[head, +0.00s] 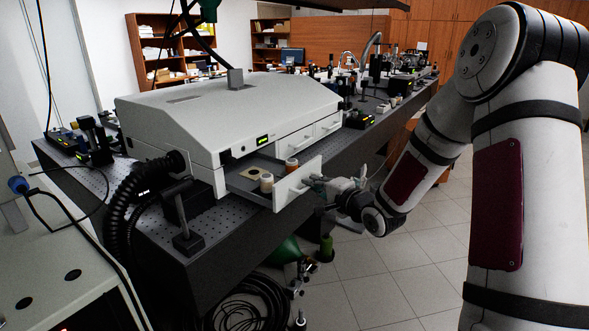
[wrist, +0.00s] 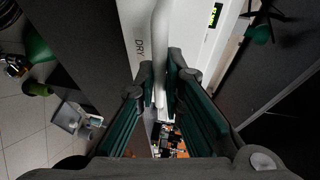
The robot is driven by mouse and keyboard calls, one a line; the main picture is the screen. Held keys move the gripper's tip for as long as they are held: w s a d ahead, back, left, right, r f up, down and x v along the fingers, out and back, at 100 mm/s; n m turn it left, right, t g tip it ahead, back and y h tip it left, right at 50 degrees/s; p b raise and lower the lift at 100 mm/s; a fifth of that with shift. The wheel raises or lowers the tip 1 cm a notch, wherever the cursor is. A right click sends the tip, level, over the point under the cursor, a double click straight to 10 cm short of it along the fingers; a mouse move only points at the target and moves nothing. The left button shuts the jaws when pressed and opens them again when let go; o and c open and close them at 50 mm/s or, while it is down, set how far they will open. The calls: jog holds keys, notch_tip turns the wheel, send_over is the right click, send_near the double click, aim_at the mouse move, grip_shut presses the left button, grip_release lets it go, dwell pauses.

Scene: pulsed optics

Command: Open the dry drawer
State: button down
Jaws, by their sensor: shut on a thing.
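The dry drawer (head: 291,188) is pulled out of the white housing at its near corner, with its inside showing in the head view. In it stand small amber jars (head: 266,185) with pale lids and a tan holder (head: 254,173) with a round opening. In the wrist view the drawer front (wrist: 133,22) bears the label "DRY". My gripper (wrist: 161,78) is shut on the drawer's pale bar handle (wrist: 160,35), one finger on each side. In the head view my gripper (head: 318,183) is at the drawer front, and the handle is mostly hidden.
The white housing (head: 215,105) stands on a dark perforated optical table (head: 190,238). Two more drawers (head: 295,146) beside the open one are shut. A black ribbed hose (head: 118,205) runs down at left. A green object (head: 287,251) and coiled cables (head: 250,303) lie below. Tiled floor (head: 375,280) at right is clear.

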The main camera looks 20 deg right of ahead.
jog(key=s+d+p, duration=0.3)
jog(key=s, duration=0.2)
jog(key=shift+s+d, duration=0.15)
jog(key=shift+d, duration=0.2)
jog(key=shift+f, duration=0.1)
jog(key=c, duration=1.7)
grip_release()
jog(key=v, duration=1.2)
